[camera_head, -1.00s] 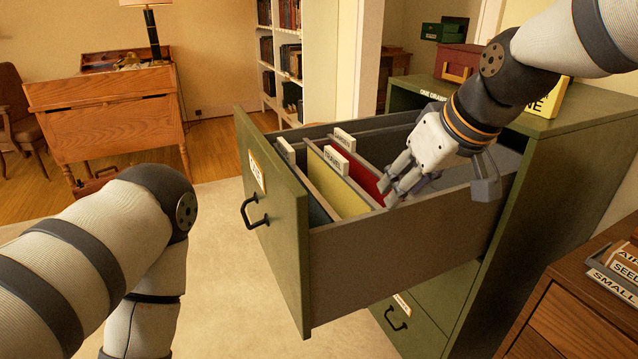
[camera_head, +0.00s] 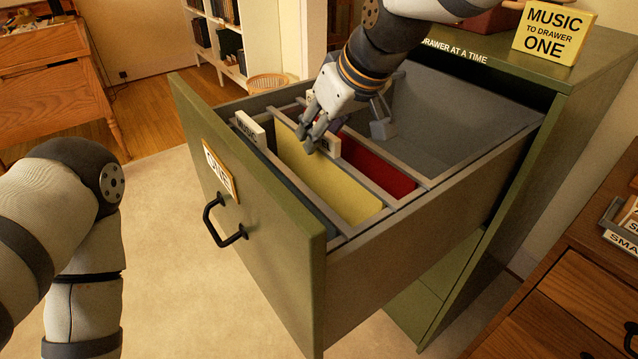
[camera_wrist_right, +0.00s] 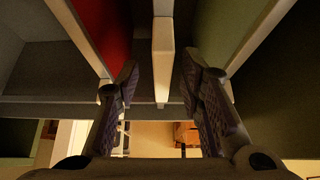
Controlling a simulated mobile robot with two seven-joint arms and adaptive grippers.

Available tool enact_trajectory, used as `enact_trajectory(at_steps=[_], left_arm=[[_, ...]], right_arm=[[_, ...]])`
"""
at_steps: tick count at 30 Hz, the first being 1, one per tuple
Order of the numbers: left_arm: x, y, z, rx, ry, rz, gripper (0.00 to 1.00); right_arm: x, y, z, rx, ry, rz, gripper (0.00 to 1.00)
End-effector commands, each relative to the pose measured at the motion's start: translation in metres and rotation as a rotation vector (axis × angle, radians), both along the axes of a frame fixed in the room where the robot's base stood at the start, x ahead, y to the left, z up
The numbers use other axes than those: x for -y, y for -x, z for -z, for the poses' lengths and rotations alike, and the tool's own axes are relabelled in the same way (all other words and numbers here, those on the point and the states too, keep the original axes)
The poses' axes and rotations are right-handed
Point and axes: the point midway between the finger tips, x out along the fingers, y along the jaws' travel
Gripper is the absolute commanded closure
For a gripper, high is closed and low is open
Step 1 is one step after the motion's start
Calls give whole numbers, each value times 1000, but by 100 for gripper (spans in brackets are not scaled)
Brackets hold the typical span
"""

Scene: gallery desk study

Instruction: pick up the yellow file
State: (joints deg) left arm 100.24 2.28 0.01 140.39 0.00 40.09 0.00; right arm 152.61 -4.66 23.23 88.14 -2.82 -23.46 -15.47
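The yellow file (camera_head: 325,182) stands upright in the open green cabinet drawer (camera_head: 440,235), between a dark file with a white MUSIC tab (camera_head: 251,131) and a red file (camera_head: 375,168). My right gripper (camera_head: 317,134) is at the yellow file's top edge, with its fingers partly covering the white tab (camera_head: 327,146). In the right wrist view, the open fingers (camera_wrist_right: 163,85) have a pale tab (camera_wrist_right: 163,58) between them, with gaps on both sides. There the red file (camera_wrist_right: 104,28) is left and an olive panel (camera_wrist_right: 222,32) right. My left gripper is out of view.
The drawer's front panel with a black handle (camera_head: 222,222) faces left. A yellow sign (camera_head: 553,33) reading MUSIC TO DRAWER ONE stands on the cabinet top. The drawer's rear part (camera_head: 450,115) is empty. A wooden unit (camera_head: 580,300) stands at lower right.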

Motion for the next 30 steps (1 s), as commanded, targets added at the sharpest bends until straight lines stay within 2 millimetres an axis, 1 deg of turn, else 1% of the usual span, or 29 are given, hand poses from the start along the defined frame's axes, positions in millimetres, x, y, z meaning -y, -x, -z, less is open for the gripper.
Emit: enact_trajectory(at_steps=[2, 6, 8, 14, 15, 17, 18, 19, 30], left_arm=[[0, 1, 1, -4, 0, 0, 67], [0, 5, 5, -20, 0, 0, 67], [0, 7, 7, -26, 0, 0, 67], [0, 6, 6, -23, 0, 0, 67], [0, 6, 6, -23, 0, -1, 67], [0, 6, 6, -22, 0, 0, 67], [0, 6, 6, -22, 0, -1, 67], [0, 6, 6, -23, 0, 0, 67], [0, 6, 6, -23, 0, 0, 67]], right_arm=[[-3, -3, 9, 0, 0, 0, 65], [-12, -13, 34, -1, 1, 0, 65], [-15, -17, 42, -1, 1, 0, 65], [-15, -18, 39, 7, 1, 0, 65], [-15, -18, 39, 7, 0, 0, 74], [-15, -18, 39, 7, 0, 0, 88], [-15, -18, 39, 7, 1, 0, 97], [-15, -18, 39, 7, 1, 0, 100], [-15, -18, 39, 7, -1, 1, 100]])
